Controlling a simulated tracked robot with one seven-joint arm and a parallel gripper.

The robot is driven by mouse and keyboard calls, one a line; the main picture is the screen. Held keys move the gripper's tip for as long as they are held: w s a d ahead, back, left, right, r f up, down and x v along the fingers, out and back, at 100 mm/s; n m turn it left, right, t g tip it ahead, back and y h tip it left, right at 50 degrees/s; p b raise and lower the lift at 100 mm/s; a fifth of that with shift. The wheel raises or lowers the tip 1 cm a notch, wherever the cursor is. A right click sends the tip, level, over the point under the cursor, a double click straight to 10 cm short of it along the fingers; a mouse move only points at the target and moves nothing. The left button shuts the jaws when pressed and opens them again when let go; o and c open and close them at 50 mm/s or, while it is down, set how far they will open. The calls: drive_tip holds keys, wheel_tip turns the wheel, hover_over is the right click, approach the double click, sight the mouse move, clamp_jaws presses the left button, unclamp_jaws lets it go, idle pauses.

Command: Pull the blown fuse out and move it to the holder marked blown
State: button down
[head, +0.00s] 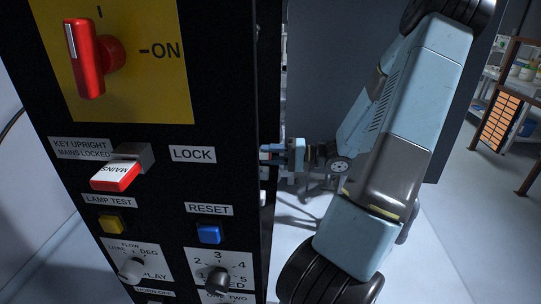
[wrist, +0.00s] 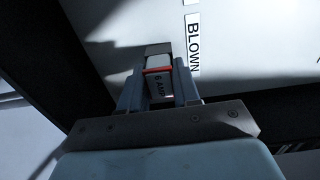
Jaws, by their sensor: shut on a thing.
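My gripper (wrist: 158,82) is shut on a fuse (wrist: 159,64) with a white body, a red band and a "6 AMP" marking. The fuse points at a pale panel (wrist: 125,22) carrying a "BLOWN" label (wrist: 194,44), just right of the fuse. A grey-brown block (wrist: 158,48) shows at the fuse's far end; I cannot tell whether the fuse touches or sits in it. In the head view my gripper (head: 272,153) is at the black cabinet's right edge, and the cabinet partly hides what it holds.
Shelving (head: 510,105) stands at the far right. Pale floor (head: 480,225) is open at the right.

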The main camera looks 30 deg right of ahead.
drive_tip(key=shift+c, duration=1.2)
unclamp_jaws()
drive_tip(key=shift+v, duration=2.95)
drive_tip(key=v, duration=1.3)
drive_tip(key=shift+s+d, duration=0.2)
drive_tip(key=shift+d, duration=0.1)
drive_tip(key=shift+s, duration=0.15)
